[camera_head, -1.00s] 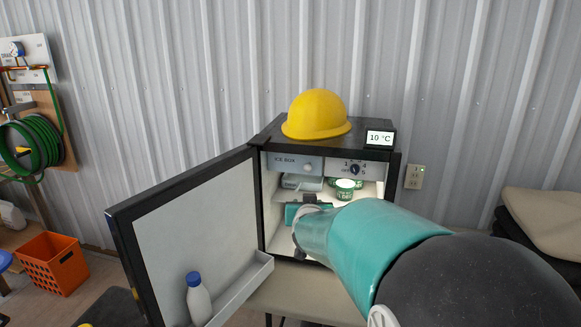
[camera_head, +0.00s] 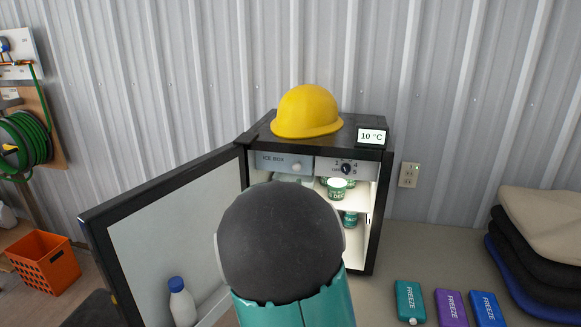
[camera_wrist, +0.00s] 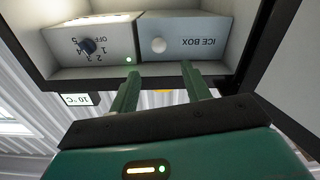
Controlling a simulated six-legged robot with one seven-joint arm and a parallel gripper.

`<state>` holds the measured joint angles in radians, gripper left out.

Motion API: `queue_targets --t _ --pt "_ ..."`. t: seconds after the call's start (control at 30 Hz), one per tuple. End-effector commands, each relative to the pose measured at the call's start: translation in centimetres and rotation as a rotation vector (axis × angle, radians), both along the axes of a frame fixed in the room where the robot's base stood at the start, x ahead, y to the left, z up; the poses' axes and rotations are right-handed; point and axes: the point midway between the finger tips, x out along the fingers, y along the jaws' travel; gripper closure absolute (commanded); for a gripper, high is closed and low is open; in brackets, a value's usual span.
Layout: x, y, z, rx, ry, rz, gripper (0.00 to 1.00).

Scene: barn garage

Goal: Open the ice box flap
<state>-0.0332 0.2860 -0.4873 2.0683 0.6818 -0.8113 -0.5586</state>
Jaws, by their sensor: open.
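The ice box flap (camera_head: 270,161) is a grey panel at the top left inside the small black fridge (camera_head: 367,205), and it looks closed. Its round white knob (camera_head: 296,167) is on its right side. In the wrist view the flap (camera_wrist: 205,40) appears upside down, with its knob (camera_wrist: 158,45) beside the lettering. My gripper (camera_wrist: 160,66) is open and empty. The knob appears in line with the gap between its two green fingers, just beyond their tips, with no contact visible.
The fridge door (camera_head: 165,240) stands open to the left, with a white bottle (camera_head: 181,302) in its shelf. A control dial (camera_head: 346,168) sits beside the flap, above cups (camera_head: 337,188). A yellow hard hat (camera_head: 307,112) rests on top. Freeze packs (camera_head: 410,302) lie at the right.

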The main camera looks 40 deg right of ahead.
Motion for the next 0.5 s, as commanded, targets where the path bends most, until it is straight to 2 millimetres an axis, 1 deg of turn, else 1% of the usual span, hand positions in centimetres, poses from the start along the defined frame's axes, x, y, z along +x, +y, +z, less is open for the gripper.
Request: queue_targets --t 0.17,0.5 --pt "1.3 -2.2 0.0 -0.001 0.002 -0.005 0.52" --pt "5.5 -7.6 -0.1 0.0 0.002 -0.003 0.52"
